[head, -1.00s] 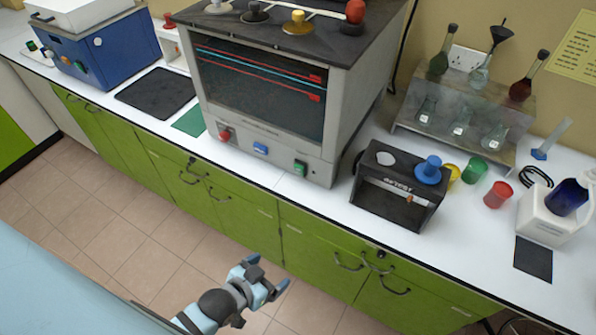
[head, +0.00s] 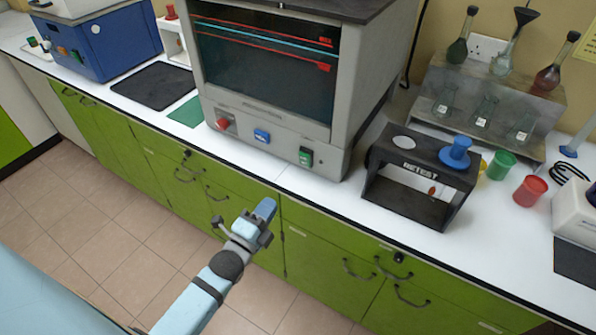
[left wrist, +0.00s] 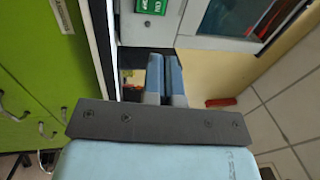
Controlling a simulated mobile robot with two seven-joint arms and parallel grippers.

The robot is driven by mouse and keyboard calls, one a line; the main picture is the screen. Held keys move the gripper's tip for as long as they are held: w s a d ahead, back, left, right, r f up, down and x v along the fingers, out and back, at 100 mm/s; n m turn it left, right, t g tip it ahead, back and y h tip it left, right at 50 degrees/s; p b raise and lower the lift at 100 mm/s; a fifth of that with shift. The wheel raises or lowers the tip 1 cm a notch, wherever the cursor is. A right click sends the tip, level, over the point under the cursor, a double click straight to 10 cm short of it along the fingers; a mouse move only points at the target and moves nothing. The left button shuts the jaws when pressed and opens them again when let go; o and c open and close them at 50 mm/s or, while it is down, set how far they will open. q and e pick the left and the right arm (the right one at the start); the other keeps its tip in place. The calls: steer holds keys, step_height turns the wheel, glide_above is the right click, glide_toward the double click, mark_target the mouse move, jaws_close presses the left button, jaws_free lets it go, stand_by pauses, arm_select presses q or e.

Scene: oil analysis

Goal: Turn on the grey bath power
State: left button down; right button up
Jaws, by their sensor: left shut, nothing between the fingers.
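The grey bath (head: 270,92) is the large grey box with a dark glass window on the white counter. Its lower front has a red knob (head: 223,124), a blue switch (head: 262,136) and a green switch (head: 306,156). My left gripper (head: 265,210) is shut and empty, in front of the green cabinet doors, apart from the bath and its switches. In the left wrist view the shut fingers (left wrist: 165,82) point toward the grey bath's front (left wrist: 195,42), and the green switch (left wrist: 151,6) shows at the top edge. My right gripper is not in view.
The black test device (head: 412,205) stands right of the bath. Red (head: 530,191) and green (head: 501,165) cups stand beyond it. A blue machine (head: 95,45) and a black mat (head: 153,85) lie to the left. The counter's front edge lies between my gripper and the bath.

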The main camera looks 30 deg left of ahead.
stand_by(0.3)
arm_select(q)
steer(key=p, duration=0.2)
glide_toward(303, 157)
steer(key=x, duration=0.7)
steer(key=shift+w, duration=0.25)
steer(key=shift+r, duration=0.1)
steer(key=shift+w+r+p, duration=0.2)
steer(key=shift+r+p, duration=0.2)
steer(key=shift+p, duration=0.5)
steer(key=shift+f+g, duration=0.3)
steer(key=shift+f, duration=0.05)
